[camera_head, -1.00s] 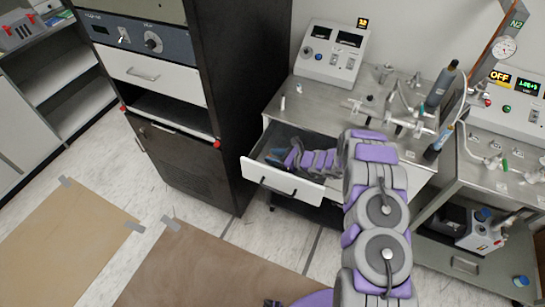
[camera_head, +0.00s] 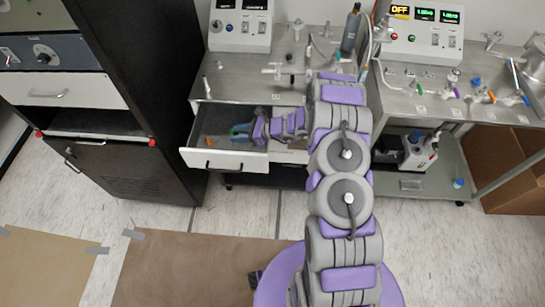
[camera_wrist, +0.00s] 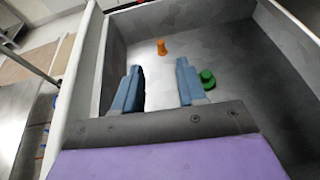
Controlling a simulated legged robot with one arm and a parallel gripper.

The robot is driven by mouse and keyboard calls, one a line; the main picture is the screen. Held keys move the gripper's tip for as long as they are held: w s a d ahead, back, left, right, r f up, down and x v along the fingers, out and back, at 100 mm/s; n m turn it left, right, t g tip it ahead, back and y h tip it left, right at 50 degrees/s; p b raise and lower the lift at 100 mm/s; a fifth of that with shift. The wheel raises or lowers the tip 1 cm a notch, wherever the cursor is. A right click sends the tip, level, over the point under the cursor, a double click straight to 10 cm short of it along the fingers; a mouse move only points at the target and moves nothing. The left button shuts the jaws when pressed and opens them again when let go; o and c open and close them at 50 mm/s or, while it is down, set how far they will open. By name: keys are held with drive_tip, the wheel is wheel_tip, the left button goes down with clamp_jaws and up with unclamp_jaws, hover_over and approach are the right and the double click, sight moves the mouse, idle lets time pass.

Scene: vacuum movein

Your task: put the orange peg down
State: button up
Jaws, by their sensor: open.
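The orange peg (camera_wrist: 162,46) stands on the floor of the open drawer (camera_wrist: 240,45) in the wrist view, ahead of my gripper and apart from it. It also shows as a small orange spot in the head view (camera_head: 208,141), near the drawer's left side. My gripper (camera_wrist: 158,80) is inside the drawer with its two blue-grey fingers spread and nothing between them. In the head view my gripper (camera_head: 238,131) reaches into the drawer from the right.
A green peg (camera_wrist: 207,79) stands just right of my right finger. The drawer's white front (camera_head: 225,160) and side walls surround the gripper. A black cabinet (camera_head: 150,90) stands at left. A metal bench (camera_head: 235,85) with glassware is above the drawer.

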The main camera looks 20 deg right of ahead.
drive_tip(key=s+a+r+n+g+h, duration=0.1)
drive_tip(key=s+a+r+n+g, duration=0.25)
drive_tip(key=s+r+n, duration=0.55)
drive_tip(key=s+a+r+n+g+h, duration=0.25)
drive_tip(key=s+r+n+g, duration=0.2)
drive_tip(key=s+r, duration=0.8)
drive_tip(key=s+d+r+n+h, duration=0.2)
drive_tip(key=s+d, duration=0.3)
drive_tip(key=s, duration=0.3)
drive_tip(key=s+d+r+n+h, duration=0.3)
drive_tip(key=s+d+n+h, duration=0.1)
drive_tip(key=s, duration=0.4)
drive_tip(key=s+d+r+n+h, duration=0.3)
drive_tip(key=s+d, duration=0.3)
drive_tip(key=s, duration=0.2)
drive_tip(key=shift+t, duration=0.3)
